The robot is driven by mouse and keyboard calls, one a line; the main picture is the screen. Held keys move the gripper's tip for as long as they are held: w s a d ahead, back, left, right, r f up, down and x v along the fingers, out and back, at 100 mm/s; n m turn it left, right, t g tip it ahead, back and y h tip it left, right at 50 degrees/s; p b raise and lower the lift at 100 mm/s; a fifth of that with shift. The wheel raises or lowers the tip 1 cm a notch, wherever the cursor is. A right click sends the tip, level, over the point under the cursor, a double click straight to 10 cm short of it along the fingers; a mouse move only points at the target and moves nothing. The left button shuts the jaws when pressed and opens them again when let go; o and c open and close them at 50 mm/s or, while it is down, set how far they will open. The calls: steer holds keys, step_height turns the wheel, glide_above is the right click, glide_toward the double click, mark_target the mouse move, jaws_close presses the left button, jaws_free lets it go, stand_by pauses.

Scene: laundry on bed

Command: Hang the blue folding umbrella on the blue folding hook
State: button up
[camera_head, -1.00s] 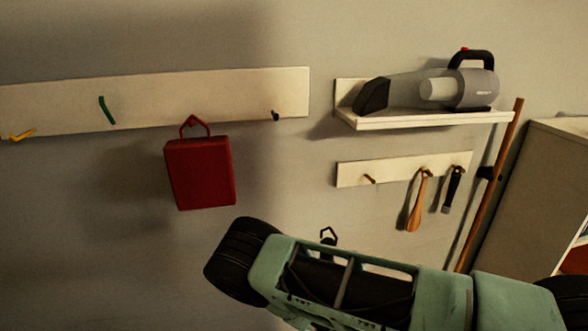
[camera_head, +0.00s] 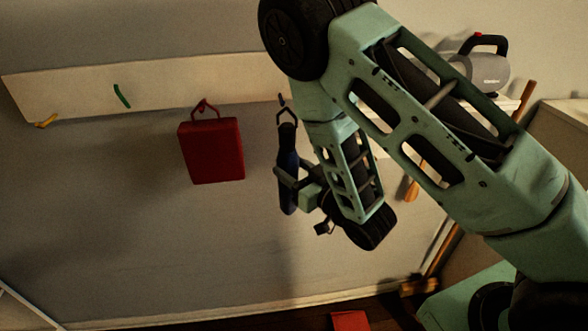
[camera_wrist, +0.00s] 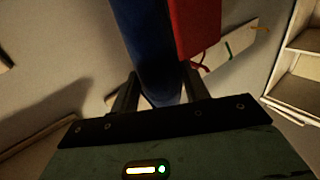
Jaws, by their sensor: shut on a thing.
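The blue folding umbrella (camera_head: 288,158) hangs upright in my gripper (camera_head: 289,181), with a black handle and an open strap loop at its top. In the wrist view the umbrella (camera_wrist: 150,45) stands between the two fingers of my gripper (camera_wrist: 160,88). The dark hook (camera_head: 282,99) is at the right end of the upper wall board. The loop overlaps the hook or sits just below it in the head view; I cannot tell whether it is around the hook. The hook's colour is too dark to read, and the wrist view does not show it clearly.
A red bag (camera_head: 211,151) hangs on the same board (camera_head: 70,92), close to the umbrella's left. Green (camera_head: 121,96) and yellow (camera_head: 47,121) hooks are bare. My arm covers much of the right side, partly hiding the vacuum (camera_head: 482,66) and its shelf.

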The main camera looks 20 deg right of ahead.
steer(key=shift+w+f+b, duration=0.2)
steer(key=shift+w+b, duration=0.4)
steer(key=shift+b, duration=1.3)
steer(key=shift+w+d+b, duration=0.25)
steer(key=shift+w+b, duration=0.1)
steer(key=shift+b, duration=1.8)
steer(key=shift+w, duration=0.2)
steer(key=w+d+f, duration=0.1)
steer(key=w, duration=0.7)
steer(key=shift+w+d+f, duration=0.3)
steer(key=shift+d, duration=0.1)
steer(key=o, duration=1.2)
steer(key=shift+o, duration=0.2)
